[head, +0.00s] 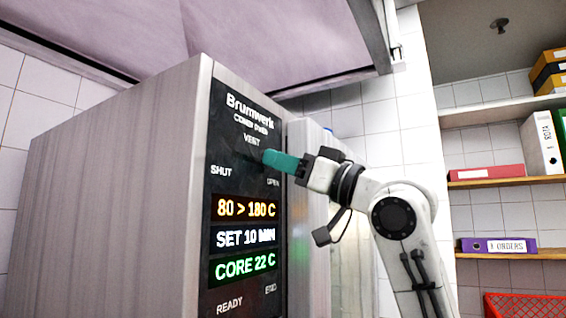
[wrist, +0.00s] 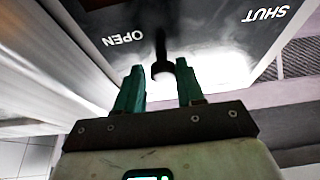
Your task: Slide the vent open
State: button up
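The vent control is on the black front panel (head: 243,225) of the oven, under the word VENT, with SHUT at left and OPEN at right in the head view. In the wrist view the panel (wrist: 205,28) appears upside down, and a dark vent knob (wrist: 162,70) stands out between the labels, looking nearer OPEN. My gripper (wrist: 158,75) is open, its two teal fingers on either side of the knob, with visible gaps. In the head view my gripper (head: 272,158) reaches the panel from the right and hides the knob.
The tall metal oven (head: 110,190) fills the left, with displays (head: 245,237) below the vent. A hood (head: 190,35) hangs above. Shelves with binders (head: 500,245) and a red basket (head: 525,305) stand at right, behind my arm.

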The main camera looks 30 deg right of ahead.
jog(key=o, duration=0.3)
jog(key=shift+d, duration=0.1)
jog(key=b+v, duration=0.3)
jog(key=v, duration=0.7)
jog(key=shift+s+d+f+b, duration=0.15)
jog(key=shift+s+d+b, duration=0.1)
jog(key=shift+b, duration=0.15)
